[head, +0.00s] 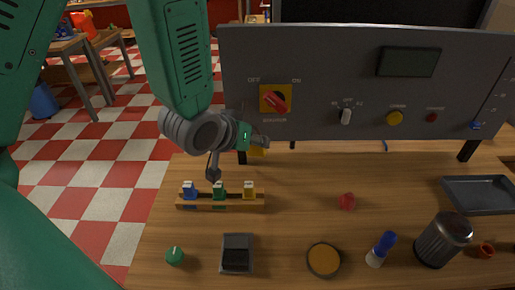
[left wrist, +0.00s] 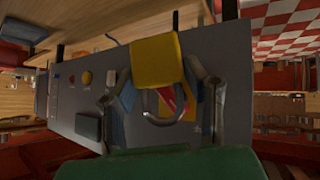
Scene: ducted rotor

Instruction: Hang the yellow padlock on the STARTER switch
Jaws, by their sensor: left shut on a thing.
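My left gripper (head: 262,143) is just in front of the grey panel's lower left part, below the switch. It is shut on the yellow padlock (head: 258,152), mostly hidden behind the fingers in the head view. In the left wrist view the padlock body (left wrist: 155,58) sits between the two fingers (left wrist: 158,72), its metal shackle (left wrist: 151,107) looped toward the wrist. The red-knobbed switch (head: 275,98) has a yellow plate and OFF and ON marks; its lower label is too small to read surely. In the wrist view the knob (left wrist: 184,98) shows behind the shackle, apparently apart from it.
The panel (head: 340,60) also carries a small toggle (head: 346,116), a yellow button (head: 394,118) and a dark display (head: 408,62). A wooden rack (head: 230,203) with blue, green and yellow pieces stands below my gripper. Several small items lie on the table's front.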

